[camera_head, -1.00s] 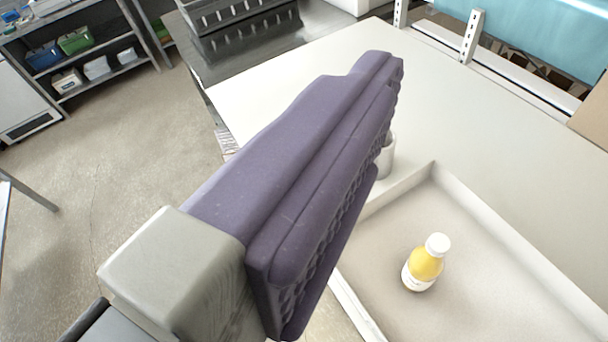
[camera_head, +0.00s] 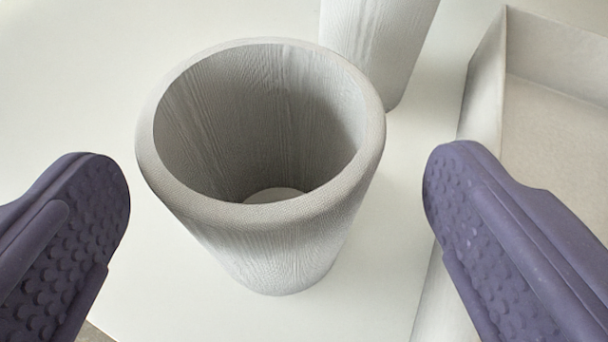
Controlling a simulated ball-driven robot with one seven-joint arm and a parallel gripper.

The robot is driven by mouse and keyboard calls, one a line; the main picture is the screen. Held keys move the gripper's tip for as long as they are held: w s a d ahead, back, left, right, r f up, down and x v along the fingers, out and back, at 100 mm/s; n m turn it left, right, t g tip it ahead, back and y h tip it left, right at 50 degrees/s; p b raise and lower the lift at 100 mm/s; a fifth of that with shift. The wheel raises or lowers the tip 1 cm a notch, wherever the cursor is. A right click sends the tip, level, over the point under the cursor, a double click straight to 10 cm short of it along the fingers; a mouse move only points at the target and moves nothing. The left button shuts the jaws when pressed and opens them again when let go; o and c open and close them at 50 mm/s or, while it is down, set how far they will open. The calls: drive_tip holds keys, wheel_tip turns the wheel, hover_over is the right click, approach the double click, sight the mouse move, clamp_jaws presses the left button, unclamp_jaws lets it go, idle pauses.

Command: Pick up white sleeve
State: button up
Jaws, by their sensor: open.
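The white sleeve (camera_head: 262,240) is a tapered, ribbed, off-white cup shape with a thick rounded rim. It stands upright on the white table, open end up, in the middle of the view. Its inside is empty down to a small pale disc at the bottom. My gripper (camera_head: 277,195) is open, with one purple padded finger on each side of the sleeve. Both fingers are apart from it, with a gap on the left and on the right. Nothing is between the fingers but the sleeve.
A second similar white sleeve (camera_head: 375,45) stands just behind, partly cut off by the top edge. A shallow white tray (camera_head: 487,85) lies at the right, its wall near the right finger. The table (camera_head: 70,80) to the left is clear.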

sight(268, 94)
drive_tip(key=x, duration=0.2)
drive_tip(key=b+x, duration=0.1)
drive_tip(key=x, duration=0.2)
drive_tip(key=shift+w+a+f, duration=0.1)
drive_tip(key=shift+w+a, duration=0.05)
drive_tip(key=shift+a, duration=0.1)
drive_tip(key=shift+c, duration=0.2)
drive_tip(key=c, duration=0.4)
